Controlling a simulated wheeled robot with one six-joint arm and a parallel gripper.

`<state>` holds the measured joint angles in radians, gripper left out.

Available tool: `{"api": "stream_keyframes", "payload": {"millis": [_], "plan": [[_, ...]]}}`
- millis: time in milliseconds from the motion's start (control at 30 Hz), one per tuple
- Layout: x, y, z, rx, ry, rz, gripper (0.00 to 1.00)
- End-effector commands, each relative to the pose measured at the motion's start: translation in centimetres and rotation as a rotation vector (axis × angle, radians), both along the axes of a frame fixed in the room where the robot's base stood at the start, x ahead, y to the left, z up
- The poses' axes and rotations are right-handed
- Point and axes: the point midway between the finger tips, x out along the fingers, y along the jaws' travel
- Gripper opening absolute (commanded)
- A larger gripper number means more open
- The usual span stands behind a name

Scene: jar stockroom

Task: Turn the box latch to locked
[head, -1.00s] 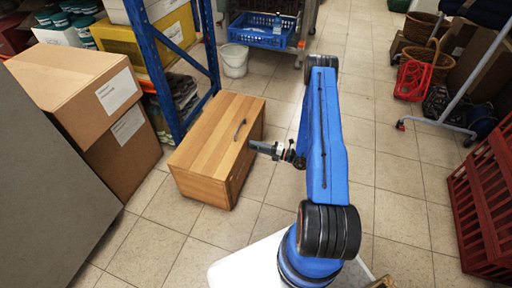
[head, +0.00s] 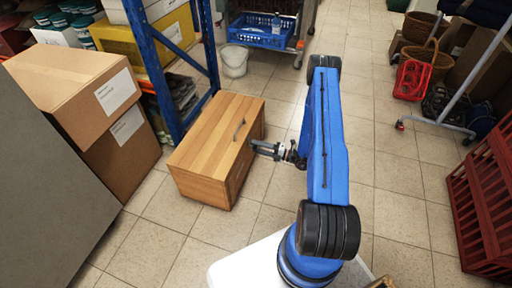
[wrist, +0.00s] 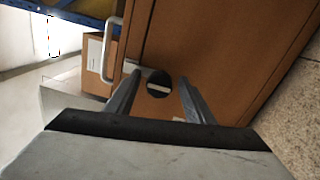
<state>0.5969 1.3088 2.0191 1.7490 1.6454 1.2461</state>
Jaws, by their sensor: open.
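The wooden box (head: 205,140) stands on the floor left of my arm, with a pale bar handle (head: 239,128) on its lid; the handle also shows in the wrist view (wrist: 106,55). In the wrist view a dark round latch disc (wrist: 153,92) with a pale bar across it sits on the brown box face (wrist: 220,45). My gripper (wrist: 158,78) is open, its two fingers on either side of the disc. It also shows in the head view (head: 254,146), close to the box's right side. I cannot tell whether the fingers touch the latch.
Cardboard boxes (head: 75,85) and a blue rack post (head: 152,70) stand left of and behind the wooden box. A white bucket (head: 233,61) is behind it. A red crate (head: 482,205) is at the right.

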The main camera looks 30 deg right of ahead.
Motion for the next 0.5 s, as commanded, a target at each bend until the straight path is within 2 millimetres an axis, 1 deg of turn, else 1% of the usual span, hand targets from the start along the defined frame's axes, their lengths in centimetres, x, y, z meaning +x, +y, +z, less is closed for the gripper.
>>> {"api": "stream_keyframes", "payload": {"millis": [33, 500], "plan": [[-0.5, -0.6, 0.0, 0.001, 0.001, -0.004, 0.49], [-6.0, -6.1, -0.4, 0.001, 0.001, -0.005, 0.49]]}}
